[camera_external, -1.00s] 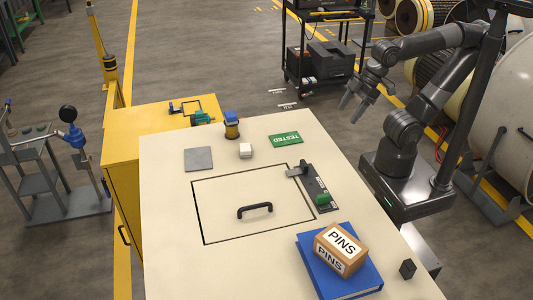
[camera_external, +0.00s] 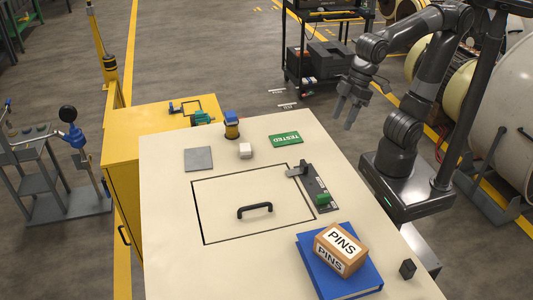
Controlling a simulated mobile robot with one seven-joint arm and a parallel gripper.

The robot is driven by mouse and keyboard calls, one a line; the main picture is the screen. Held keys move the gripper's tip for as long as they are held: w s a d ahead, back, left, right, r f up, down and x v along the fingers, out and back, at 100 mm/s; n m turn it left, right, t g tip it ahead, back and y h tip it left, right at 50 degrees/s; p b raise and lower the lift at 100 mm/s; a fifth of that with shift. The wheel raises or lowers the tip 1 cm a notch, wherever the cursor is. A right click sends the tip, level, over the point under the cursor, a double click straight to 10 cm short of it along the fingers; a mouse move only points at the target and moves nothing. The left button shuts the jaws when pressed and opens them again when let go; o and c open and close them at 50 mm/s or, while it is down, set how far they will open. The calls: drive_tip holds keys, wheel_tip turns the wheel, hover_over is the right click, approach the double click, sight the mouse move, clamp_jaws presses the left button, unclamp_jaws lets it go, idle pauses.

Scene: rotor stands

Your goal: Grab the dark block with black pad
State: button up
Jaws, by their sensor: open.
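A small dark block (camera_external: 407,269) stands near the right front edge of the cream tabletop (camera_external: 170,240). It has a darker patch on its face, too small to make out clearly. My gripper (camera_external: 347,115) is open and empty, pointing down past the far right edge of the tabletop. It is well behind the dark block in the picture and apart from everything on the table.
A blue book (camera_external: 352,284) with a box marked PINS (camera_external: 341,248) on it lies left of the dark block.

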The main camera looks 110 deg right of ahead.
drive_tip(key=w+a+g, duration=0.1)
drive_tip(key=w+a, duration=0.4)
drive_tip(key=a, duration=0.6)
drive_tip(key=g+h, duration=0.1)
drive_tip(key=g, duration=0.2)
hover_over(410, 264)
wheel_tip(410, 264, down, 6)
drive_tip(key=f, duration=0.5)
drive_tip(key=shift+s+a, duration=0.1)
drive_tip(key=shift+a, duration=0.1)
drive_tip(key=shift+d+f, duration=0.2)
drive_tip(key=shift+f, duration=2.8)
drive_tip(key=shift+c, duration=0.4)
drive_tip(key=c, duration=1)
drive_tip(key=shift+r, duration=0.1)
